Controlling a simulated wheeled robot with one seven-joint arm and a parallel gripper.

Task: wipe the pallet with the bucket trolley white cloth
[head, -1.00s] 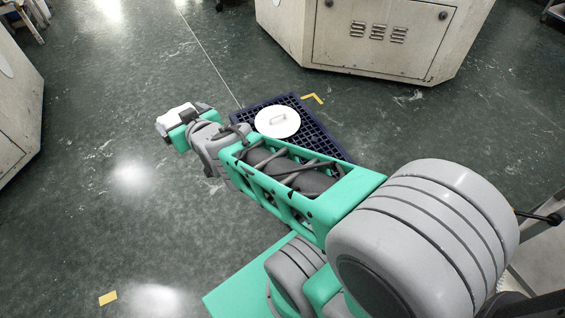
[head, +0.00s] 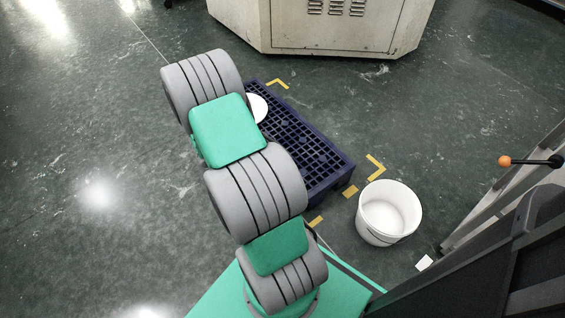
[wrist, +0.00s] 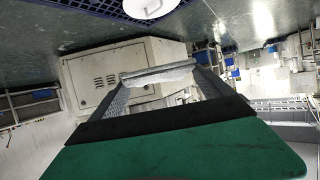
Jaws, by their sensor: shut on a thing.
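The dark blue grid pallet (head: 325,160) lies on the floor in the middle of the head view. My arm hides its left part. A white round lid (head: 258,108) lies on its far end, partly covered by my arm. In the wrist view the pallet (wrist: 85,5) and the lid (wrist: 150,6) show upside down at the top edge. My gripper (wrist: 162,82) is shut on the white cloth (wrist: 158,73), which spans between the fingertips. The gripper and cloth are apart from the pallet in the wrist view and hidden behind my arm in the head view.
A white bucket (head: 388,214) stands on the floor right of the pallet. A grey trolley frame with an orange-knobbed lever (head: 505,161) is at the right. A cream machine cabinet (head: 330,25) stands behind the pallet. Yellow floor marks (head: 376,166) lie around it. The floor at left is clear.

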